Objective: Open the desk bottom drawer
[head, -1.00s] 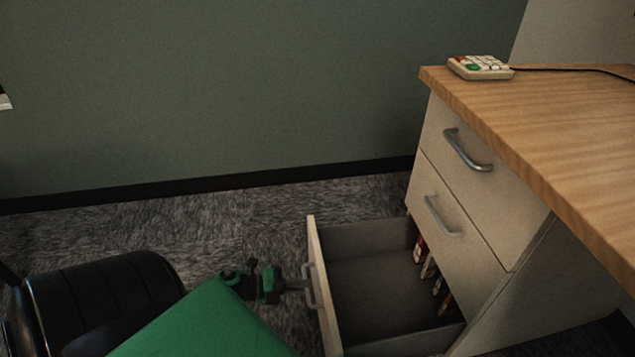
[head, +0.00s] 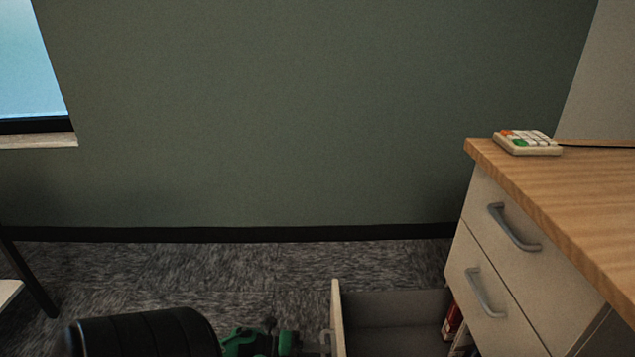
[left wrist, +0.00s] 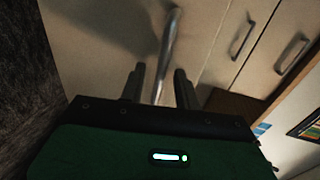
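The bottom drawer (head: 338,315) of the desk is pulled well out, and its inside shows in the head view. Its lower part is cut off by the picture's bottom edge. The drawer handle (left wrist: 170,40) is a grey metal bar. My left gripper (head: 312,343) is at the handle, low in the head view. In the left wrist view its two dark fingers (left wrist: 159,84) stand apart, with the bar between them and a gap visible. I cannot tell whether either finger touches it. My right gripper is in neither view.
Two upper drawers with handles (head: 512,230) (head: 484,295) are closed. Red items (head: 453,322) lie inside the open drawer. Grey carpet (head: 200,275) is clear before the wall.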

